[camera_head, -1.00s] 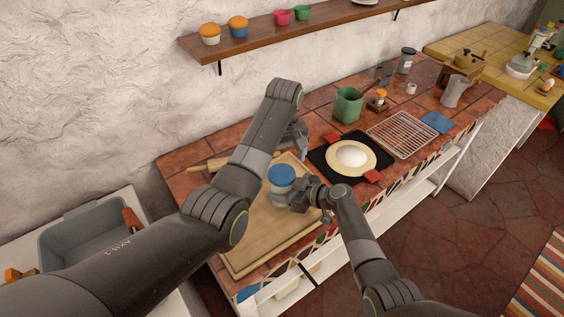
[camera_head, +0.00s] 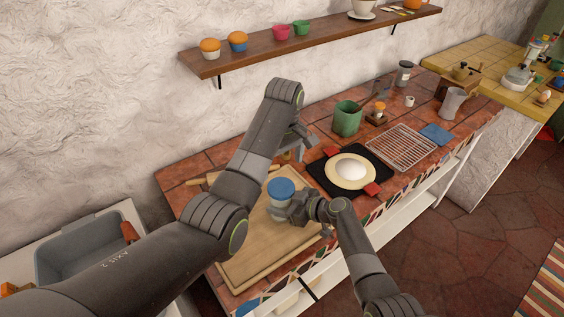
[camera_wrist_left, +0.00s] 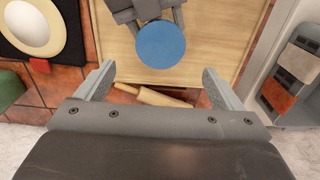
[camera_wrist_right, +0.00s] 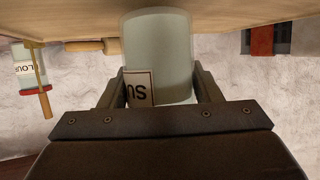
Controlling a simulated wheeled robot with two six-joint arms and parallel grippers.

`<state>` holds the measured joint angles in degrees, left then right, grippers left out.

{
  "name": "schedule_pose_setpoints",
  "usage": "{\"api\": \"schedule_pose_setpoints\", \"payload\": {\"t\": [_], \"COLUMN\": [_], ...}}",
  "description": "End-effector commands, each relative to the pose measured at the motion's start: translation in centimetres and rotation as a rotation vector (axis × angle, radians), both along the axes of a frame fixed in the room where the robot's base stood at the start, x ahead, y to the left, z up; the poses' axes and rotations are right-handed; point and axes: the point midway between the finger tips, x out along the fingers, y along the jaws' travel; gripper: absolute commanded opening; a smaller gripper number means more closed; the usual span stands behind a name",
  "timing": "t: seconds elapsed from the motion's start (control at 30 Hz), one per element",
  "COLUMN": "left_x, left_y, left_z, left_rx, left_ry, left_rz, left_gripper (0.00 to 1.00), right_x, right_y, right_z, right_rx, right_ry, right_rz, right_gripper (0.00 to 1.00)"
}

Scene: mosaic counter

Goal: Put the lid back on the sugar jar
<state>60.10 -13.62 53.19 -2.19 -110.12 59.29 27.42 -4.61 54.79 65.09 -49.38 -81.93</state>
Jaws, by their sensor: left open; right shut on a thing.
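The sugar jar (camera_head: 279,207) is a pale, see-through cylinder on the wooden board, with a blue lid (camera_head: 281,188) over its top. Whether the lid is fully seated is too small to tell. In the left wrist view the lid (camera_wrist_left: 161,44) appears as a round blue disc. My right gripper (camera_head: 294,210) is shut on the jar's side. In the right wrist view the jar body (camera_wrist_right: 160,50), with an upside-down label, is between the fingers; its lid is hidden. My left gripper (camera_head: 298,143) is open and empty, above and behind the jar; its fingers (camera_wrist_left: 158,70) show apart.
The wooden board (camera_head: 245,262) has free room in front of the jar. A rolling pin (camera_wrist_left: 165,98) lies behind it. To the right are a black mat (camera_head: 318,178) with a round plate, a green pot (camera_head: 347,119) and a wire rack (camera_head: 402,148). A shelf (camera_head: 330,37) hangs above.

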Motion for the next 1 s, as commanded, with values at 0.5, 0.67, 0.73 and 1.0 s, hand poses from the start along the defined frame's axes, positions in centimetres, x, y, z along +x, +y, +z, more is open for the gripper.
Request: {"api": "schedule_pose_setpoints", "payload": {"t": [0.5, 0.67, 0.73, 1.0], "left_x": [0.0, 0.1, 0.1, 0.1], "left_y": [0.2, 0.2, 0.2, 0.2], "left_z": [-6.4, -7.7, -7.9, -8.0], "left_rx": [0.002, 0.001, 0.001, 0.001], "left_ry": [0.004, 0.001, 0.001, 0.001], "left_rz": [-0.001, -0.001, -0.001, -0.001], "left_gripper": [0.88, 0.88, 0.88, 0.88], "right_x": [0.1, 0.1, 0.1, 0.1], "right_y": [0.0, 0.0, 0.0, 0.0], "right_z": [0.2, 0.2, 0.2, 0.1], "right_rx": [0.002, 0.002, 0.002, 0.001], "right_ry": [-0.002, -0.002, -0.002, -0.002], "right_rz": [0.000, 0.000, 0.000, 0.000], "right_gripper": [0.00, 0.00, 0.00, 0.00]}}
